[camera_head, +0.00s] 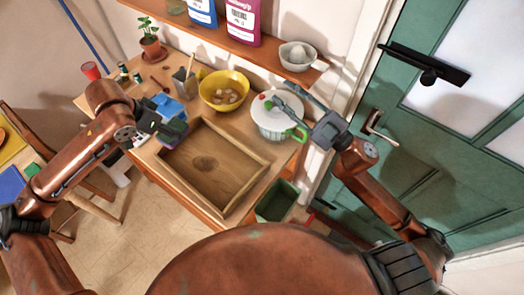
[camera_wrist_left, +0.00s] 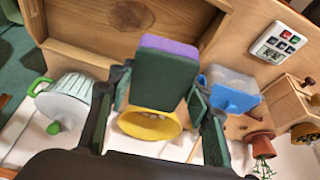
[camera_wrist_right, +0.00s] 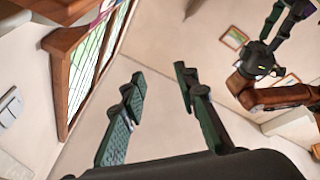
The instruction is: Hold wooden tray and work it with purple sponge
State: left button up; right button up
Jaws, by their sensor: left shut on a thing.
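The wooden tray (camera_head: 205,170) lies flat on the wooden table, its dark-knotted inside facing up and empty. It also shows at the top of the left wrist view (camera_wrist_left: 90,55). My left gripper (camera_head: 172,121) is over the tray's back left corner. In the left wrist view it is shut on the purple sponge (camera_wrist_left: 166,46), which has a dark green face. Whether the sponge touches the tray cannot be told. My right gripper (camera_head: 272,96) is raised over the white pot, away from the tray. In the right wrist view it is open with nothing between its fingers (camera_wrist_right: 160,76).
A yellow bowl (camera_head: 235,85) and a white pot (camera_head: 275,127) with green handles stand behind the tray. A potted plant (camera_head: 152,46) stands further back. A shelf (camera_head: 230,40) hangs above; a green door (camera_head: 410,140) is at right.

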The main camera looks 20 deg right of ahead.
jog(key=w+a+f+m+g+h, duration=0.1)
jog(key=a+f+m+h, duration=0.1)
jog(key=a+f+m, duration=0.3)
jog(key=w+a+f+m+g+h, duration=0.1)
jog(key=w+f+m+g+h, duration=0.1)
jog(key=f, duration=0.6)
jog(key=m+g+h, duration=0.2)
jog(key=m+g, duration=0.1)
send_near(239, 142)
jog(key=shift+s+d+r, duration=0.4)
jog(key=shift+s+r, duration=0.2)
jog(key=shift+s, duration=0.1)
jog(key=shift+w+a+f+h, duration=0.1)
jog(key=shift+f+h, duration=0.15)
jog(key=shift+h, duration=0.05)
jog(key=x, duration=1.1)
jog(key=shift+w+a, duration=0.2)
jog(key=shift+c, duration=0.3)
grip_shut()
